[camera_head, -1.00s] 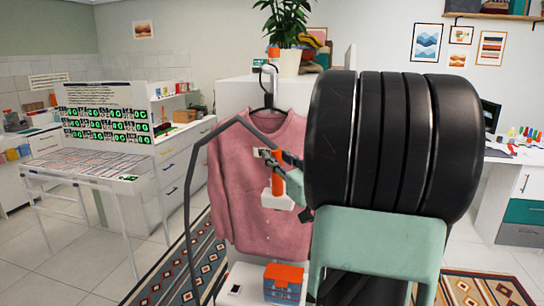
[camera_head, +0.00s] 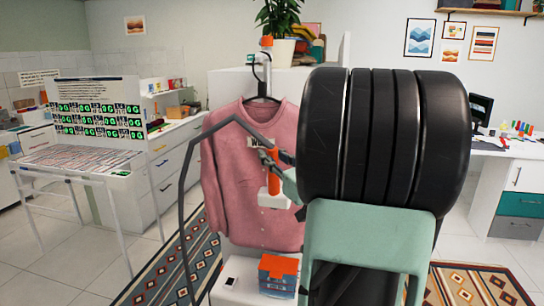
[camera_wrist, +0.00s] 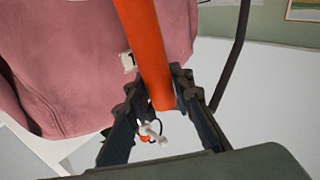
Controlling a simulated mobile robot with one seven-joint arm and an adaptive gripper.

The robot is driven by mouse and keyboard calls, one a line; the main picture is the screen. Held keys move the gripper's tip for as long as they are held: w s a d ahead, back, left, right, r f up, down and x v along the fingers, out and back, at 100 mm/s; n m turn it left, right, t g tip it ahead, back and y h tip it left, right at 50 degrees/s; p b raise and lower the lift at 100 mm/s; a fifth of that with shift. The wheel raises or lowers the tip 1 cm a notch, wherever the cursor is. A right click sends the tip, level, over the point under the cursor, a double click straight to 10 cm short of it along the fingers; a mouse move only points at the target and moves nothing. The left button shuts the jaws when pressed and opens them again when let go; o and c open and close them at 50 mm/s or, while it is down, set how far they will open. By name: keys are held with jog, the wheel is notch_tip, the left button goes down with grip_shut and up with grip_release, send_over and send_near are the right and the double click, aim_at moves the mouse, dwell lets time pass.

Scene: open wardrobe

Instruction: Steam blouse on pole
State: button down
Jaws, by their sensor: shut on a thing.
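The pink buttoned blouse (camera_head: 228,185) hangs upright on a black hanger from the pole (camera_head: 266,52), whose orange and teal top shows above it. My gripper (camera_head: 270,163) is in front of the blouse's middle. It is shut on the steamer (camera_head: 273,199), which has an orange handle and a white head. The head overlaps the blouse front; contact cannot be told. In the wrist view, my gripper (camera_wrist: 160,97) closes around the orange handle (camera_wrist: 143,45), with the blouse (camera_wrist: 60,60) behind and to the left. The blouse's right side is partly hidden by my arm.
A dark grey hose (camera_head: 186,190) arches left of the blouse and down. A white base (camera_head: 238,283) with an orange-and-blue tank (camera_head: 278,275) stands below the blouse. A display table (camera_head: 75,162) is at left, and a plant (camera_head: 279,22) stands behind. Open floor lies between table and patterned rug.

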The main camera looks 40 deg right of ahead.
aim_at(275, 176)
jog(key=shift+f+b, duration=2.2)
jog(key=shift+f, duration=0.25)
jog(key=w+a+b, duration=0.3)
jog(key=w+a, duration=0.4)
jog(key=w, duration=0.2)
jog(key=shift+a+b, duration=0.35)
jog(key=shift+a, duration=0.05)
dwell(1.2)
jog(key=shift+r, duration=0.1)
dwell(0.5)
